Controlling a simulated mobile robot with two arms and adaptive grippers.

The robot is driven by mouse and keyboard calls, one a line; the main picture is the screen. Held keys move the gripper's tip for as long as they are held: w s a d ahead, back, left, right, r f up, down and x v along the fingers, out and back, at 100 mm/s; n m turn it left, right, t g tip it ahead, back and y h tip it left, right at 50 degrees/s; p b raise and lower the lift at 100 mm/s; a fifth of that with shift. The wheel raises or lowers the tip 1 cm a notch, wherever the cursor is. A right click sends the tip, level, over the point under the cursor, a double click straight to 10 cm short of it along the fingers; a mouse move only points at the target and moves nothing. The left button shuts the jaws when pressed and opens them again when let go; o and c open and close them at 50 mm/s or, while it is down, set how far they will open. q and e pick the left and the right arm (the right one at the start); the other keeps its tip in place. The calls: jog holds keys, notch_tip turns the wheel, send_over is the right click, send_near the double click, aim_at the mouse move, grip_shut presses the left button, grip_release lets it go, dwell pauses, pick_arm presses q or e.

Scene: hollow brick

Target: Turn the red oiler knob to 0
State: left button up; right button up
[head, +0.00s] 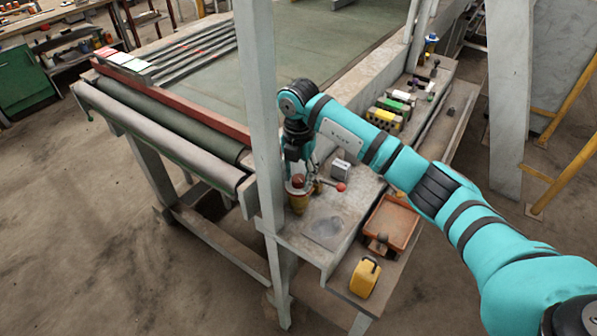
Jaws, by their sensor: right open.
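A brass-coloured oiler (298,200) stands on the narrow side bench, just right of the pale upright post. Its dark red knob (298,181) sits on top, small and partly covered by my right gripper. My right gripper (300,170) points down at the knob from above, with its fingers open around or just over it. I cannot tell whether the fingers touch the knob. Any marks or numbers on the oiler are too small to read. My left gripper is not in view.
A lever with a red ball (341,187) is close right of the oiler, with a small grey box (341,169) behind. A red-brown tray (402,219) and a yellow object (365,277) lie nearer. The post (262,120) stands close left. Several coloured blocks (389,114) lie farther back.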

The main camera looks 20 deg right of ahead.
jog(key=shift+f, duration=0.3)
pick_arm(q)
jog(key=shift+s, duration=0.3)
pick_arm(e)
grip_shut()
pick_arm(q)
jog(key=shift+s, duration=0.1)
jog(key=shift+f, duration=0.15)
